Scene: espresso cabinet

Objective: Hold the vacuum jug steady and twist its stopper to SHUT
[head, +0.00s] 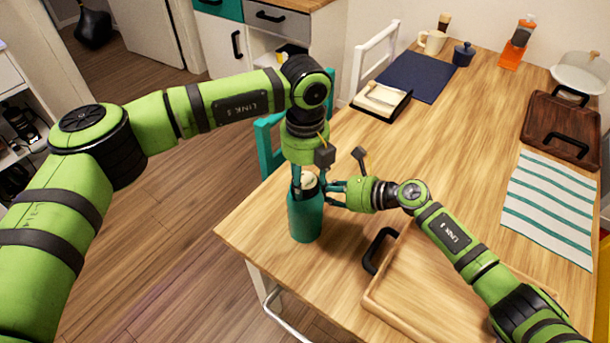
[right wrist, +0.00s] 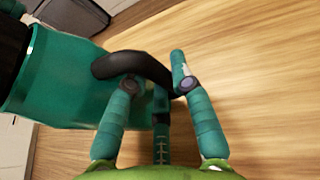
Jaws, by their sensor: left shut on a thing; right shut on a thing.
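The teal vacuum jug (head: 305,219) stands upright near the table's left edge in the head view. Its body (right wrist: 65,88) fills the left of the right wrist view. My left gripper (head: 307,186) points down over the jug's top and is shut on the pale stopper (head: 308,179); its fingers partly cover the stopper, and any marking on it is too small to read. My right gripper (head: 334,189) reaches in from the right, shut on the jug's black curved handle (right wrist: 134,66). The right wrist view shows the handle passing between its fingers (right wrist: 157,84).
A wooden tray (head: 410,318) with black handles lies close to the right of the jug. The table's middle is clear.

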